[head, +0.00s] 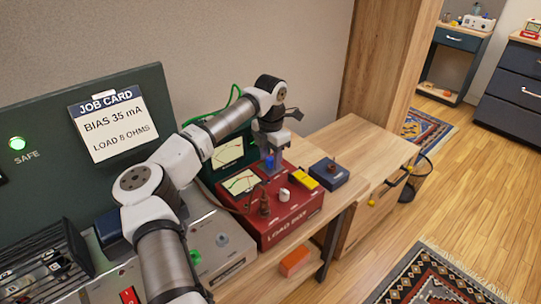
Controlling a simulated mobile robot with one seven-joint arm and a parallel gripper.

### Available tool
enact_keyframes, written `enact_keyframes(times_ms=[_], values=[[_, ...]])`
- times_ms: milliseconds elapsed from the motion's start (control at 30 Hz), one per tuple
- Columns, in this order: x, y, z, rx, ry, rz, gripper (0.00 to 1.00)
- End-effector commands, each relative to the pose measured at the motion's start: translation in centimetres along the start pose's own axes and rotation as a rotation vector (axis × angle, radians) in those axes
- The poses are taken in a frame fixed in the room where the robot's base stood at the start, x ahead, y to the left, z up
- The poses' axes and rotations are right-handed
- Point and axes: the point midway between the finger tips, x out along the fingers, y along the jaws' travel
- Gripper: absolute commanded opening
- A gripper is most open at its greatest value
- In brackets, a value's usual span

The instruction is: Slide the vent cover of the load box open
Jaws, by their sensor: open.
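The load box (283,220) is a red box with "LOAD BOX" on its front, standing on a wooden bench. Its top carries a meter (241,183), a white knob (283,195), a dark upright post (264,204) and a yellow block (303,181). I cannot tell which part is the vent cover. My gripper (272,152) points down over the back of the load box, behind the white knob. It is open. A small blue piece (269,163) shows just below it; whether they touch is unclear. My arm crosses the left and middle of the view.
A small dark blue box (329,173) with a red knob stands right of the load box. A green meter (228,152) stands behind it, with green cable nearby. A dark panel (60,170) with a job card (113,122) is left. The bench top (372,145) farther right is clear.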

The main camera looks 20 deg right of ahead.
Motion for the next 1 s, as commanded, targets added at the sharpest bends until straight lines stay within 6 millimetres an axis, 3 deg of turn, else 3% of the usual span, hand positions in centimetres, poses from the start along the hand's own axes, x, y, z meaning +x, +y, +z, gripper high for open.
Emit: enact_keyframes(times_ms=[133,433,700,1000], values=[[0.0,0.0,0.0,0.000,0.000,0.000,0.39],[0.0,0.0,0.0,0.000,0.000,-0.001,0.00],[0.0,0.0,0.3,0.000,0.000,-0.001,0.00],[-0.1,0.1,4.0,-0.001,0.000,0.000,0.00]])
